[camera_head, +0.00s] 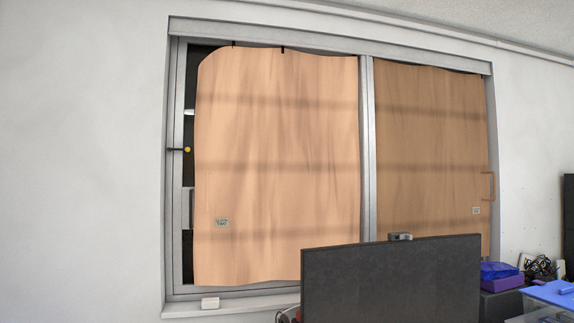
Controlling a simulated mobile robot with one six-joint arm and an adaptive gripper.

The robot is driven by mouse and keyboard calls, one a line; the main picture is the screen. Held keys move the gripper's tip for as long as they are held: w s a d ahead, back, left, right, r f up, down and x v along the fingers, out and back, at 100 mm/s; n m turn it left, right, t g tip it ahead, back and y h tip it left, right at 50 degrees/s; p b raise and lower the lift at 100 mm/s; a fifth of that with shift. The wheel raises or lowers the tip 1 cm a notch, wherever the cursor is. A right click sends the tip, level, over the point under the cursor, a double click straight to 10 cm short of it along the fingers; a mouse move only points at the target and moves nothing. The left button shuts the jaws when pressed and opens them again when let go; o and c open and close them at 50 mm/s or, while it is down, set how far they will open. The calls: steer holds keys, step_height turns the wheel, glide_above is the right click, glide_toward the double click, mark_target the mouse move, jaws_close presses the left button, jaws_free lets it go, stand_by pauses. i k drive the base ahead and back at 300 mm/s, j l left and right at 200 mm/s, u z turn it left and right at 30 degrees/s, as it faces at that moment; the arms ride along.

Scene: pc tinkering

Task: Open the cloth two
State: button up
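Two tan cloths hang over the window. The left cloth (275,165) is lit brighter and covers most of the left pane, leaving a dark strip bare at its left side. A small label (222,223) near its lower left is too small to read surely, perhaps ending in "two". The right cloth (430,150) is darker and covers the right pane. It has a small unreadable label (476,211) and an orange-brown handle-shaped piece (492,187) at its right edge. My gripper is not in view.
A dark monitor (390,284) with a webcam (400,237) stands before the window's lower middle. A yellow knob (187,150) is at the left frame. Purple and blue items (502,276) lie lower right. The left wall is bare.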

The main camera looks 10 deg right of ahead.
mark_target(276, 148)
steer(key=i+j, duration=0.25)
steer(key=i, duration=0.15)
steer(key=i+j, duration=0.3)
steer(key=i+l, duration=0.05)
